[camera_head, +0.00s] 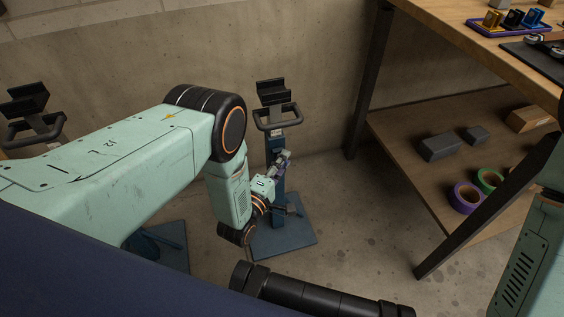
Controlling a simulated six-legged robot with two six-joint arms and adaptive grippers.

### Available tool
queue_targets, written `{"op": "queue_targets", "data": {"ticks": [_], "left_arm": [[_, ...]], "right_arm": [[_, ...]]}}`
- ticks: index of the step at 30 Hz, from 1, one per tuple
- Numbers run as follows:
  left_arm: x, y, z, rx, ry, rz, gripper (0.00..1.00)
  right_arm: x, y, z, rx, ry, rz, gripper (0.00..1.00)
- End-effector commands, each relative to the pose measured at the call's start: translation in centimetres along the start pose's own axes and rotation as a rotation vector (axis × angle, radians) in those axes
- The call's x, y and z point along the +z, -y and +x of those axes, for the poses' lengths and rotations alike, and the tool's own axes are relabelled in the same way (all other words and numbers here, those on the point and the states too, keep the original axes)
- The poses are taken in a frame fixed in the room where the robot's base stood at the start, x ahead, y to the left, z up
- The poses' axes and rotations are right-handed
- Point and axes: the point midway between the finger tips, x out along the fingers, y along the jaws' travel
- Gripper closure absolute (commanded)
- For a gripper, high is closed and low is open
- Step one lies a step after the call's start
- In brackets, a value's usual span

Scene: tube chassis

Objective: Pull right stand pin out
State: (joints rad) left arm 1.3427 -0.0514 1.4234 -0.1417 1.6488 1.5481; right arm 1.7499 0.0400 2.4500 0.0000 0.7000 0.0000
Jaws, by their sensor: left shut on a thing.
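The right stand (278,147) is a dark blue upright post on a flat square base (296,240), with a black cradle (271,92) and a looped handle (279,121) on top. My left arm reaches in from the left and down to this post. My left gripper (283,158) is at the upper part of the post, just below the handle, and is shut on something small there. The stand pin is too small and too covered by the fingers to make out, but the grip is at the post's side. My right gripper is out of view; only part of my right arm shows at the right edge.
A second stand (28,98) is at the left, partly behind my left arm. A wooden workbench (470,40) with dark legs and a lower shelf (410,150) is at the right. Tape rolls (466,197) and grey blocks lie on the shelf. Concrete floor lies between.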

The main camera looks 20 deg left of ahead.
Motion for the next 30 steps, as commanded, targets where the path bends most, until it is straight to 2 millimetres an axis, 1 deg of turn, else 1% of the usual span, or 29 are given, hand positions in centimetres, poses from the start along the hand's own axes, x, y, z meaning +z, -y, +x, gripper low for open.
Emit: {"op": "queue_targets", "data": {"ticks": [12,14,22,30], "left_arm": [[0.1,0.0,-0.1,-0.001,0.0,0.0,1.0],[0.4,0.0,-0.4,-0.002,0.0,-0.001,1.0],[2.8,-0.1,-2.8,-0.003,0.003,-0.001,1.0],[3.0,0.1,-3.0,-0.004,0.004,-0.001,1.0]], "right_arm": [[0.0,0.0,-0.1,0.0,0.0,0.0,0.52],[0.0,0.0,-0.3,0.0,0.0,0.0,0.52],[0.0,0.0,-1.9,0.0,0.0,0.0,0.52],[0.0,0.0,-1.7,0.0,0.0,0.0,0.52]]}}
